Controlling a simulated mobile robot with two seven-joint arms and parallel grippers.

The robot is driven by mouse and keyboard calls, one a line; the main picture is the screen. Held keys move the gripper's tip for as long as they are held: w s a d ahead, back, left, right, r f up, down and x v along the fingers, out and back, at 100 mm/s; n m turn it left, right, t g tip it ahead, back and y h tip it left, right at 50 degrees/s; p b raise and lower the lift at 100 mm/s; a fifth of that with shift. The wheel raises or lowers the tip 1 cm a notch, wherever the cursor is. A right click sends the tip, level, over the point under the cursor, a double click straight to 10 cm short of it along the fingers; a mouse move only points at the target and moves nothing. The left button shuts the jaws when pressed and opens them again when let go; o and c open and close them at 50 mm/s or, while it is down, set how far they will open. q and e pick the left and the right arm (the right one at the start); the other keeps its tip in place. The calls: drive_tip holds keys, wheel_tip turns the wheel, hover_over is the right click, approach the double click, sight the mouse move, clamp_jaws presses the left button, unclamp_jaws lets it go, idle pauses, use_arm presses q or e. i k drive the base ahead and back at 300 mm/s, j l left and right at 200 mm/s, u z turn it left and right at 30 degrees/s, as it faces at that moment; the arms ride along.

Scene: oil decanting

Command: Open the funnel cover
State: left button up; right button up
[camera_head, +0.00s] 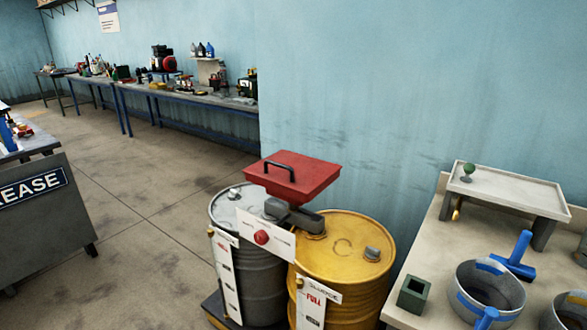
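The red funnel cover (306,168) lies flat and looks closed, above and behind the two drums. A black bar handle (279,169) stands on its top. The red funnel body (290,190) shows just below it; its inside is hidden. A dark grey fitting (293,214) sits below the funnel, between the grey drum (264,285) and the yellow drum (345,273). A white plate with a red knob (262,237) is in front of it. Neither of my grippers is in view.
At right, a pale table (425,265) holds a raised tray stand (510,188), a grey bucket (490,290), a blue T-shaped tool (515,257) and a green square cup (413,294). A dark grey cabinet (45,235) stands left. The floor between is clear.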

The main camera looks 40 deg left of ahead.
sight(300, 174)
drive_tip(key=i+j, duration=0.1)
drive_tip(key=j, duration=0.3)
drive_tip(key=i+j, duration=0.15)
drive_tip(key=j, duration=0.25)
drive_tip(key=i+j, duration=0.1)
drive_tip(key=j, duration=0.3)
drive_tip(key=i+j, duration=0.15)
drive_tip(key=j, duration=0.25)
drive_tip(key=i+j, duration=0.1)
drive_tip(key=j, duration=0.3)
